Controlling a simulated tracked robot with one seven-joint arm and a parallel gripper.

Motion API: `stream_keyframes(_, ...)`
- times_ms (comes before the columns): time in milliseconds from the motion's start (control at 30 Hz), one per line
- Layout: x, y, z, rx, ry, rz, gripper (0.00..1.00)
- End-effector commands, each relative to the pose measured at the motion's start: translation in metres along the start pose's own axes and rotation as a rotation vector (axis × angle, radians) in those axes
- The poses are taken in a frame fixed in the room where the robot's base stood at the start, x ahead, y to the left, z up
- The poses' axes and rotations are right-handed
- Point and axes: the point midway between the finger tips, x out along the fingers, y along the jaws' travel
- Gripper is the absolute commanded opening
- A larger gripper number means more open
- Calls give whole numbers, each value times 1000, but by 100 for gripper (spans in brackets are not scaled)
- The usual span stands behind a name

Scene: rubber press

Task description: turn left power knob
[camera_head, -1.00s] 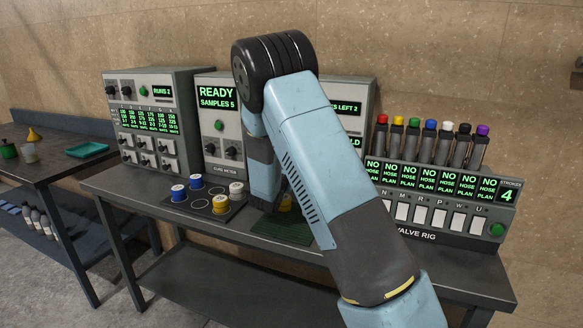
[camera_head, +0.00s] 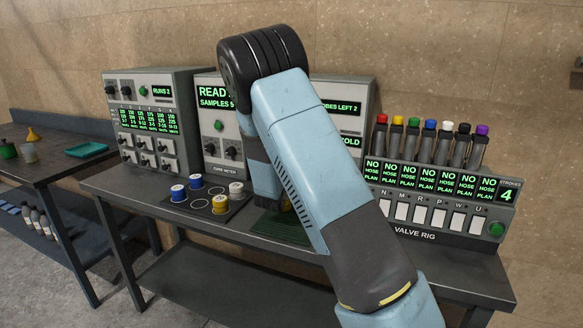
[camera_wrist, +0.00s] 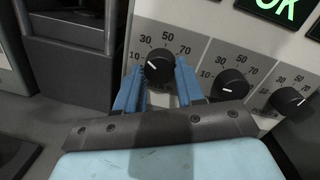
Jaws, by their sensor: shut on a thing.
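In the wrist view, a row of three black knobs sits on a light grey panel, each with a scale printed around it. The left knob (camera_wrist: 158,66) is between the blue fingers of my gripper (camera_wrist: 158,80), which is shut on it. Its white mark points to the left side of its scale. The middle knob (camera_wrist: 231,86) has its mark pointing left, near 10. In the head view my arm hides the gripper and these knobs.
A green OK display (camera_wrist: 285,10) is above the knobs. In the head view, a mat with coloured pots (camera_head: 205,206) lies left of my arm. The valve rig (camera_head: 440,200) with coloured-cap bottles stands at right. A control box (camera_head: 150,120) stands at left.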

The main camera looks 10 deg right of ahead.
Motion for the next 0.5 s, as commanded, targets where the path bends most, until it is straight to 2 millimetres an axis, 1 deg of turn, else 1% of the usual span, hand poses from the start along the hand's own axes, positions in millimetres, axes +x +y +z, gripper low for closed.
stream_keyframes(33,-1,2,0,-43,3,9,8)
stream_keyframes(200,-1,2,1,-198,10,22,8)
stream_keyframes(500,-1,3,2,-417,20,40,8)
